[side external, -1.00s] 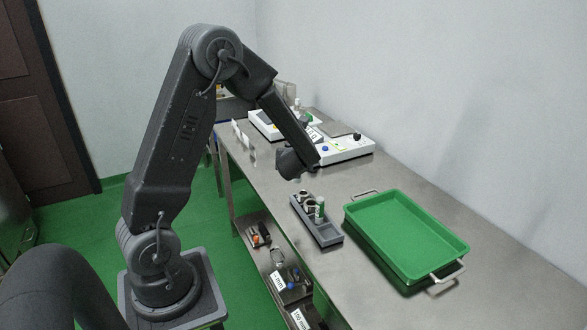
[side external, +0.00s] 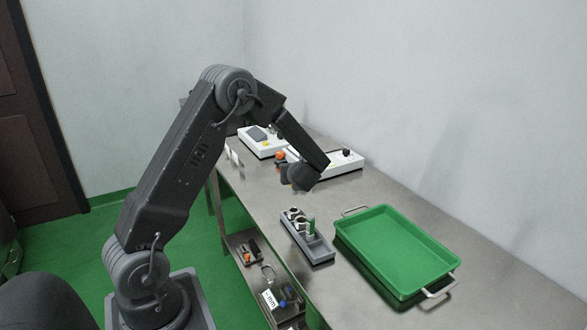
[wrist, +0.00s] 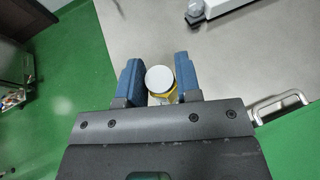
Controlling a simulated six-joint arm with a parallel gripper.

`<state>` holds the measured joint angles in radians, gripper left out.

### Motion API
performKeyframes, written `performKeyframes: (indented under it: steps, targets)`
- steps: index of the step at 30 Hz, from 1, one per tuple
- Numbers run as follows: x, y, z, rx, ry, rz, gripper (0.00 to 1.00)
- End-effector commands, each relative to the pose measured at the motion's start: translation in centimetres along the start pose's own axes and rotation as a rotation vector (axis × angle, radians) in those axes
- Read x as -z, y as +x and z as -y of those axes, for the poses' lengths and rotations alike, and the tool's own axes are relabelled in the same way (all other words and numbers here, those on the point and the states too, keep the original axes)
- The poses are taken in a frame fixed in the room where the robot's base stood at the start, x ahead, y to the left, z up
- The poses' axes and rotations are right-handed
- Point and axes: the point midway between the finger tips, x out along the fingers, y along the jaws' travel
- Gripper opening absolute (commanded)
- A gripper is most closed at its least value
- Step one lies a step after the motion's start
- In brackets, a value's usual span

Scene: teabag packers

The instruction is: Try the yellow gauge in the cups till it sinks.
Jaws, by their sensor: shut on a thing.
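My gripper (wrist: 158,72) shows in the wrist view with its two blue fingers on either side of the yellow gauge (wrist: 160,82). The gauge has a round white end facing the camera and yellow on its side. In the side view my gripper (side external: 298,180) is above the bench, behind the grey rack (side external: 319,254); the gauge cannot be made out there. The rack holds small pale cups (side external: 294,213) and a green upright piece (side external: 311,227). The cups do not show in the wrist view.
A green tray (side external: 395,283) with metal handles is right of the rack; one handle shows in the wrist view (wrist: 280,104). White devices with knobs (side external: 342,160) stand behind my gripper. A lower shelf holds loose items. Bare steel bench lies between rack and devices.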

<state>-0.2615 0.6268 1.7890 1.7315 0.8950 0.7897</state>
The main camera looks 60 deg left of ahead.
Motion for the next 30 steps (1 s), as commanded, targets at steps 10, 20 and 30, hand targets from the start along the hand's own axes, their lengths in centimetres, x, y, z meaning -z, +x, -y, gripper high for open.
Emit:
performKeyframes:
  steps: [10,20,30]
  targets:
    - [3.0,1.2,0.0,0.001,0.002,0.0,0.05]
    - [4.4,1.8,0.0,0.002,0.0,0.002,0.05]
    - [4.5,1.9,0.0,0.002,-0.001,0.002,0.05]
